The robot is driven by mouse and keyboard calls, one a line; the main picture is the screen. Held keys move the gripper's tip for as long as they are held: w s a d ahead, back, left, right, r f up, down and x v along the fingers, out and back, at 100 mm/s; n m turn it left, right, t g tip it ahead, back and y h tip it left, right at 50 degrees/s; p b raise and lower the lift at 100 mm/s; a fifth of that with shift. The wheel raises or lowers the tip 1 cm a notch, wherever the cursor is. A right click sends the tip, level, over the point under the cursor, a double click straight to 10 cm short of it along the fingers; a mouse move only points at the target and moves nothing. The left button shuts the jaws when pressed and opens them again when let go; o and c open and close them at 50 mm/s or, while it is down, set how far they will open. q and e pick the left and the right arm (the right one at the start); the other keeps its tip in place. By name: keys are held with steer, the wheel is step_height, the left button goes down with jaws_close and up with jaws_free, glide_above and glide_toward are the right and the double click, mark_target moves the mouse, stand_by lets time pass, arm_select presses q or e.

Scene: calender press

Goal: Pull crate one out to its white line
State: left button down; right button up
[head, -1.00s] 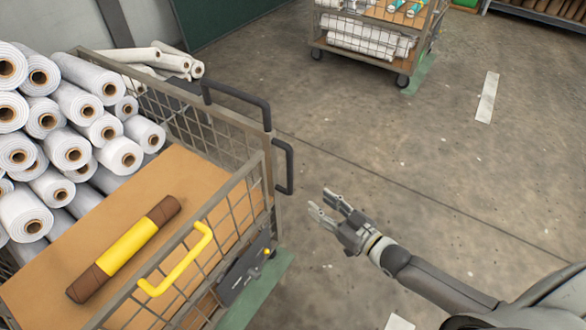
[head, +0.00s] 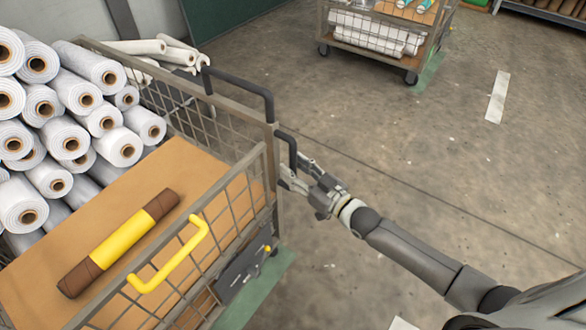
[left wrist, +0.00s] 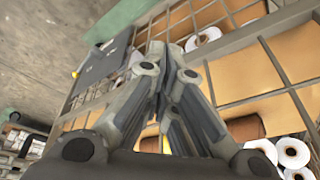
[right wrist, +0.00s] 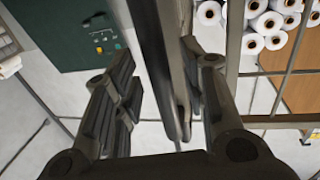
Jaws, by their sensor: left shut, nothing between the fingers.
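A wire-mesh crate (head: 222,107) stands at the left in the head view, loaded with white rolls (head: 75,90). I cannot read a number on it. A dark upright handle (head: 292,150) is on its corner post. My right gripper (head: 293,175) is at this handle. In the right wrist view, its open fingers (right wrist: 165,105) stand on either side of a dark bar (right wrist: 172,75); contact is unclear. My left gripper (left wrist: 172,75) is shut and empty in front of crate mesh in the left wrist view; the head view does not show it. White floor marks lie at the right (head: 498,97) and at the bottom edge (head: 403,323).
A yellow handle (head: 170,258) is on the crate's near side. A brown and yellow roll (head: 118,243) lies on its board. Another mesh cart (head: 375,45) stands at the back. The concrete floor between is clear.

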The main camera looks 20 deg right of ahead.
steer(key=shift+w+a, duration=0.25)
steer(key=shift+w, duration=0.25)
jaws_close()
